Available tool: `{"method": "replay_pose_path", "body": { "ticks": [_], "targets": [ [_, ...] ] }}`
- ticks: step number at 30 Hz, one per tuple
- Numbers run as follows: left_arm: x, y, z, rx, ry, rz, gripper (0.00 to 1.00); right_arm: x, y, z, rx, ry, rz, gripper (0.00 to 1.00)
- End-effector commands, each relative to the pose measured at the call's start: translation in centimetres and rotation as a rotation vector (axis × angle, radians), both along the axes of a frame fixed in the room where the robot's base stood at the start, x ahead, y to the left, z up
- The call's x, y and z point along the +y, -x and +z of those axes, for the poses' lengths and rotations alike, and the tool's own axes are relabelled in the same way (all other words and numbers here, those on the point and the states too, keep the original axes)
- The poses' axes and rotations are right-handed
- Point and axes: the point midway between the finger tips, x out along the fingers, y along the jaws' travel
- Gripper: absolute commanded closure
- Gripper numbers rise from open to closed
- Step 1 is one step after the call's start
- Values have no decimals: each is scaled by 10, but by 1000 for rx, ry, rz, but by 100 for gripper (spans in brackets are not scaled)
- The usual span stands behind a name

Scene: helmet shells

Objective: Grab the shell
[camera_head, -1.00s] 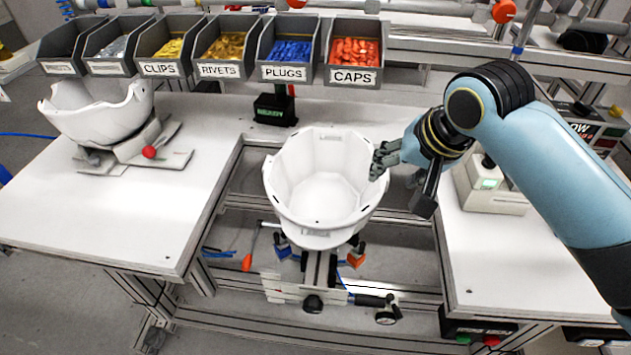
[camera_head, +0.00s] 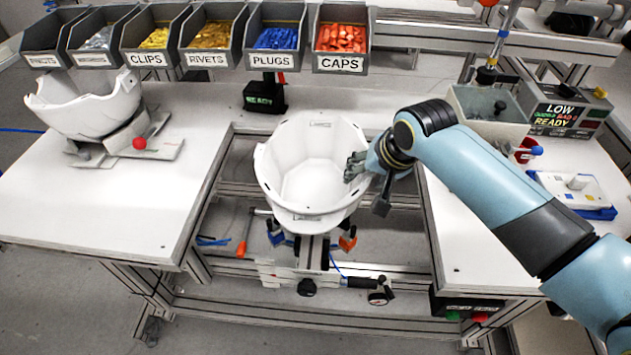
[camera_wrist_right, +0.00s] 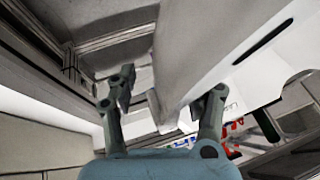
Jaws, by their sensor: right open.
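A white helmet shell (camera_head: 300,165), open side up, sits on a fixture in the gap between the benches in the head view. My right gripper (camera_head: 356,166) is open at the shell's right rim, its fingers overlapping the wall. In the right wrist view the pale shell wall (camera_wrist_right: 195,45) runs between the spread fingers (camera_wrist_right: 172,85); I cannot tell whether they touch it. A second white shell (camera_head: 85,105) with a jagged rim rests on a stand on the left bench. My left gripper is not in view.
Labelled bins line the back, including blue plugs (camera_head: 277,38) and red caps (camera_head: 341,38). The fixture (camera_head: 305,270) stands below the middle shell. A grey box (camera_head: 490,115) and a white-and-blue device (camera_head: 576,192) stand on the right bench. The left bench front is clear.

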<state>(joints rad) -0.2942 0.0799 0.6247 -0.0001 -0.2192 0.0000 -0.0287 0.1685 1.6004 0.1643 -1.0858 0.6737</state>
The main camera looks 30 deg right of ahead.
Motion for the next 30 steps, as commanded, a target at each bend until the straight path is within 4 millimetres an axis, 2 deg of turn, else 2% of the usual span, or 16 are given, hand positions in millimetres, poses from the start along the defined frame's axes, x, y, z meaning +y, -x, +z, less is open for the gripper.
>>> {"method": "replay_pose_path", "body": {
  "ticks": [2, 12, 30],
  "targets": [
    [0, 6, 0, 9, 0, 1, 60, 0, 0, 0, 0, 0, 0, 54],
    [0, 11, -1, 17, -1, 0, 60, 0, 1, 0, 1, 0, 0, 99],
    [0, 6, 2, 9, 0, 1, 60, -1, -1, 4, 1, 1, 1, 100]
  ]
}}
